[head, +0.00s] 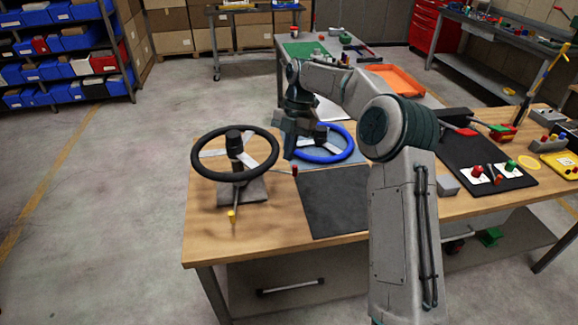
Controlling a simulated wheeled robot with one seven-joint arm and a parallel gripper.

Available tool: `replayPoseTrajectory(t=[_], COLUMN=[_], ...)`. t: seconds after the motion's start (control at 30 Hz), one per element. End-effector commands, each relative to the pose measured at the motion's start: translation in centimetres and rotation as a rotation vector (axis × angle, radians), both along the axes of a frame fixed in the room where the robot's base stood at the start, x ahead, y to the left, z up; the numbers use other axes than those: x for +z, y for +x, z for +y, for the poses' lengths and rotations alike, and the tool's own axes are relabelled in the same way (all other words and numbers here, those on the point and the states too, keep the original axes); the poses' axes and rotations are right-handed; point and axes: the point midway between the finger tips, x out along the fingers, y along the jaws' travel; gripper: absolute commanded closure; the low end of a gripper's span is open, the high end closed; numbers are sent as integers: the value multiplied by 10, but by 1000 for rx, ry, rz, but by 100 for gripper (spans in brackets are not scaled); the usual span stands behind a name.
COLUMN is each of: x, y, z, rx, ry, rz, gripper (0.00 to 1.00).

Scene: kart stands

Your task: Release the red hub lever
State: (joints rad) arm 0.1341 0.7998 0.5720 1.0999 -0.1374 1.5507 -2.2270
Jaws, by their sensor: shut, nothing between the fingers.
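A black steering wheel (200,178) is on a stand with a grey base plate (243,190) at the table's left end. A short lever with a red tip (294,170) sticks out at the wheel's right side. A lever with a yellow tip (232,215) points toward the front edge. A blue steering wheel (348,146) is behind and to the right, partly hidden by my arm. My gripper (288,153) points down between the two wheels, just above and behind the red tip. It is shut and empty. I cannot tell whether it touches the lever.
A dark mat (332,204) lies bare in front of the blue wheel. On the right, a black mat (482,155) holds red and green knobs beside a yellow part (560,165). An orange tray (397,83) is on a table behind. The wooden tabletop (275,225) is clear at front left.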

Motion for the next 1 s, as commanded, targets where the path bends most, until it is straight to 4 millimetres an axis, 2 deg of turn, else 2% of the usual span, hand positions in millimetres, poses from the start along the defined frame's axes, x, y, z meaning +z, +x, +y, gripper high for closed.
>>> replayPoseTrajectory(t=[0.1,0.3,0.73,0.87,1.0], x=[16,30,33,41,58], y=[5,9,9,1,-21], z=[-2,-7,-8,-7,-8], rx=[2,0,-5,-55,-219], ry=[2,1,-1,-36,-127], rz=[-2,1,1,-7,-32], gripper=[100,100,100,100,100])
